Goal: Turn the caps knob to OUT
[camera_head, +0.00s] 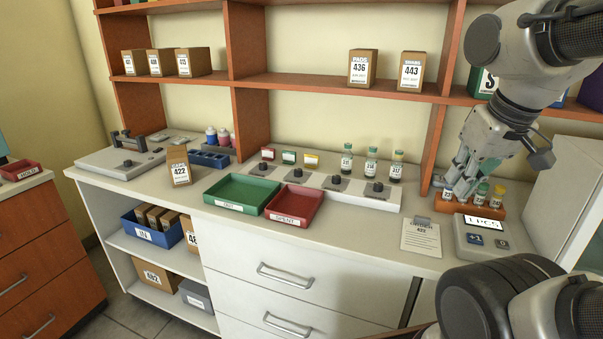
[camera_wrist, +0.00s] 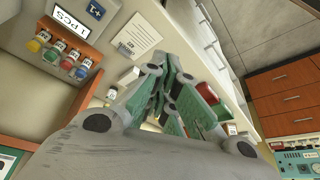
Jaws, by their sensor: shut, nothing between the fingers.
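A long pale panel (camera_head: 350,192) on the counter carries several dark knobs, among them a left knob (camera_head: 297,173), a middle knob (camera_head: 336,180) and a right knob (camera_head: 377,187). Small red, green and yellow items and three vials (camera_head: 371,161) stand along its back. I cannot read which knob is for caps or where OUT is. My gripper (camera_head: 461,190) is shut and empty, to the right of the panel and by the orange vial rack. In the wrist view my gripper (camera_wrist: 168,100) shows its green-grey fingers together, touching no knob.
An orange rack (camera_head: 484,209) of vials and a counter display (camera_head: 482,222) stand at right. A paper card (camera_head: 421,236), a green tray (camera_head: 240,192) and a red tray (camera_head: 293,206) lie in front. A box marked 422 (camera_head: 179,167) stands left. A shelf (camera_head: 300,82) hangs above.

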